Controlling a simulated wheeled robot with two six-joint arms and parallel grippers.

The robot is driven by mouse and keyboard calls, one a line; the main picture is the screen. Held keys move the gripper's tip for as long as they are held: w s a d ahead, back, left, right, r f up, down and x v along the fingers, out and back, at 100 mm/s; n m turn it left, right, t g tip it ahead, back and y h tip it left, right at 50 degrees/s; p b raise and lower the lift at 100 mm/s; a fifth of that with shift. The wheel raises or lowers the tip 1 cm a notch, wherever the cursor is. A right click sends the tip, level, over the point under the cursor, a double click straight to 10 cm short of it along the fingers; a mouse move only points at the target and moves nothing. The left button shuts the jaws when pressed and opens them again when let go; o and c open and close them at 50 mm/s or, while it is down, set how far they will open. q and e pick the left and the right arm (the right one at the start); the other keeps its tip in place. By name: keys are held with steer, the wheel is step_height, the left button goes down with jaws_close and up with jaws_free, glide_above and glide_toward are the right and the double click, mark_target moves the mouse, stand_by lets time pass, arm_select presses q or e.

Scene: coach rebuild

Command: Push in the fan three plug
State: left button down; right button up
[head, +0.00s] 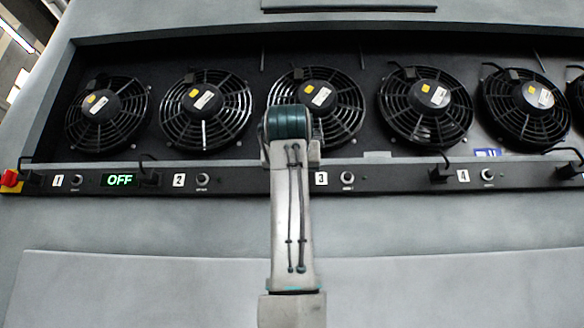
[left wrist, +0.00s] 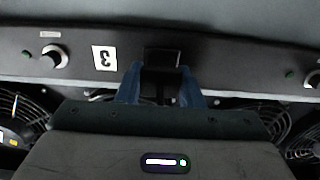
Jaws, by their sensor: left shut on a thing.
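The fan three plug (left wrist: 160,82) is a dark block between the blue fingertips of my left gripper (left wrist: 161,72) in the left wrist view. The gripper is shut on it, at the panel strip beside the upside-down label 3 (left wrist: 104,58). A black block (left wrist: 162,56), which looks like the socket, lies just beyond the fingertips. I cannot tell how deep the plug sits. In the head view my left arm reaches up to the strip left of label 3 (head: 321,178), and its wrist hides the fingers and plug. Fan three (head: 335,105) is partly behind it. My right gripper is not in view.
A row of black fans sits in a recess above the panel strip (head: 390,181). Other plugs with cords stand along the strip, near label 2 (head: 148,177) and label 4 (head: 440,173). A green OFF display (head: 119,180) and a red knob (head: 10,178) are at left.

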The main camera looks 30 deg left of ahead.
arm_select(q)
steer(key=c, duration=1.3)
jaws_free()
steer(key=shift+o, duration=0.9)
steer(key=shift+w+a, duration=0.1)
steer(key=shift+w, duration=0.15)
steer(key=shift+f, duration=0.1)
steer(key=shift+s+d+b, duration=0.2)
steer(key=shift+s+b, duration=0.15)
steer(key=shift+s, duration=0.05)
steer(key=b+v, duration=0.4)
steer(key=v, duration=0.6)
steer(key=shift+b, duration=0.35)
steer(key=shift+w, duration=0.15)
